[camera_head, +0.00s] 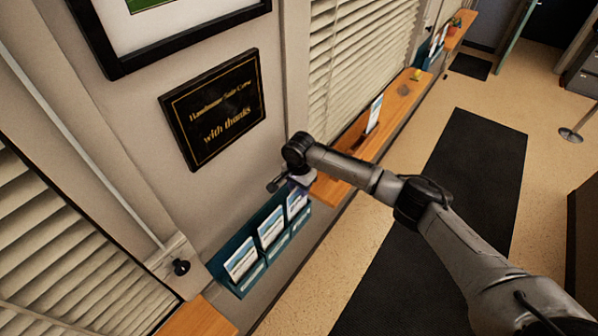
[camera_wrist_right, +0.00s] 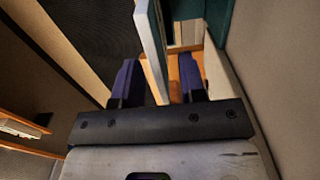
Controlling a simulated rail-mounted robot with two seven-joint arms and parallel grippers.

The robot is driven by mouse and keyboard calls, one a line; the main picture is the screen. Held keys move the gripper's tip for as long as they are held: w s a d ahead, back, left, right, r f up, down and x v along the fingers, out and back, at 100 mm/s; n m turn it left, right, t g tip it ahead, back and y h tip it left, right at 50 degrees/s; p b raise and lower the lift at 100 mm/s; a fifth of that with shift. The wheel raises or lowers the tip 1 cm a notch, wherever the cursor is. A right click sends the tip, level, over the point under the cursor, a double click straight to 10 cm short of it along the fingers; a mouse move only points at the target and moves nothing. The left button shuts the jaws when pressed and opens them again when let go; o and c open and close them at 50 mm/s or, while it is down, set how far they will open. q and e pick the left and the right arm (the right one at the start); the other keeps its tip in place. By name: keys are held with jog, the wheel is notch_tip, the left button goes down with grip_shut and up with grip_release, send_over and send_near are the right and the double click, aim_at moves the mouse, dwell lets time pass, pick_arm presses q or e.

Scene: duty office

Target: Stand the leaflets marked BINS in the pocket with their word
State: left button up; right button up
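A teal wall rack (camera_head: 240,291) has leaflets standing in its pockets: a left leaflet (camera_head: 241,260), a middle leaflet (camera_head: 271,229) and a right leaflet (camera_head: 297,204). Their words are too small to read. My right gripper (camera_head: 293,186) is at the rack's right end, just above the right leaflet. In the right wrist view its purple fingers (camera_wrist_right: 158,82) are apart, with a thin pale leaflet (camera_wrist_right: 152,45) edge-on between them. A gap shows between that leaflet and the right-hand finger. Another leaflet (camera_head: 374,113) stands on the wooden shelf. My left gripper is not in view.
The wooden shelf (camera_head: 395,108) runs under the blinds beyond the rack, with a small yellow item (camera_head: 417,75) on it. Another teal holder (camera_head: 435,47) is farther along. A framed plaque (camera_head: 214,108) hangs above the rack. The dark floor mat (camera_head: 460,180) is clear.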

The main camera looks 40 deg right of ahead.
notch_tip(320, 180, up, 12)
jog(key=b, duration=0.1)
jog(key=shift+r+b, duration=0.15)
jog(key=shift+b, duration=0.2)
